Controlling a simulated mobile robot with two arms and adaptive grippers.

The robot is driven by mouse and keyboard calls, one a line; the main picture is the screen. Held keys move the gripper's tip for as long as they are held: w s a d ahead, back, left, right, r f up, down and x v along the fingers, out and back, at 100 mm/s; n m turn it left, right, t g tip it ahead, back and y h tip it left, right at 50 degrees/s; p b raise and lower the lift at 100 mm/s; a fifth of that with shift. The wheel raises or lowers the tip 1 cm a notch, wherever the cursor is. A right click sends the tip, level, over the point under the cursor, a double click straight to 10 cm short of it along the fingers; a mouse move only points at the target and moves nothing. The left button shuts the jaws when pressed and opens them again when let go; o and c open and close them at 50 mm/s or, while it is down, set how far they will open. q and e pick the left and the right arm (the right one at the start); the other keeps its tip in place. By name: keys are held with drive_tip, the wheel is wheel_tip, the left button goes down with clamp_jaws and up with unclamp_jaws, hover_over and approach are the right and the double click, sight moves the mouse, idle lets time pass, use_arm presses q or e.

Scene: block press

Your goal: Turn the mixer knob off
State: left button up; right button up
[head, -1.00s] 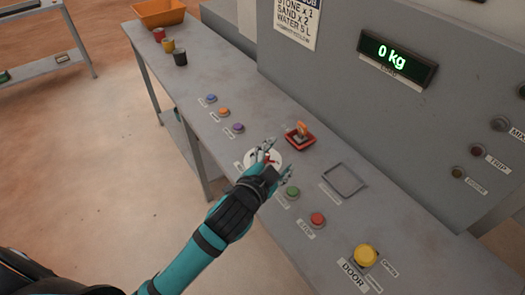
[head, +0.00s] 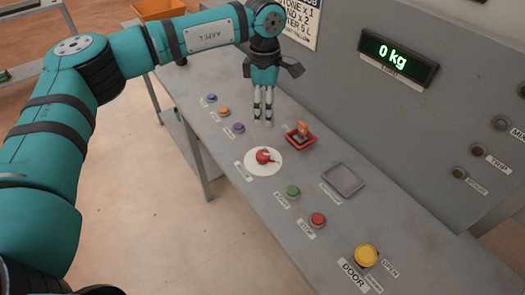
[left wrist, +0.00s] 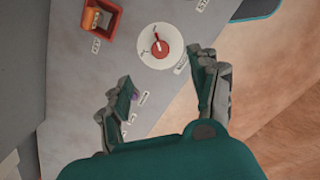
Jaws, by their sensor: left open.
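The mixer knob (head: 263,156) is a red knob on a round white plate (head: 250,168) on the grey bench. It also shows in the left wrist view (left wrist: 159,47) with a pale pointer line, beyond my fingertips. My left gripper (head: 263,120) points down above the bench, behind the knob in the head view and apart from it. In the left wrist view its two fingers (left wrist: 168,88) are spread with nothing between them. The label by the knob is too small to read. My right gripper is not in view.
A red box with an orange-handled switch (head: 301,136) sits right of the knob. Green (head: 293,192), red stop (head: 317,219) and yellow door (head: 366,255) buttons lie nearer. Blue (head: 211,97), orange (head: 223,111) and purple (head: 239,127) buttons lie farther left. A grey panel with a display (head: 397,58) rises behind.

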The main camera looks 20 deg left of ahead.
use_arm(q)
drive_tip(key=a, duration=0.1)
drive_tip(key=p, duration=0.4)
approach(263, 154)
wheel_tip(263, 154, down, 9)
drive_tip(key=shift+d+f, duration=0.1)
drive_tip(key=shift+d, duration=0.05)
drive_tip(key=c, duration=1.1)
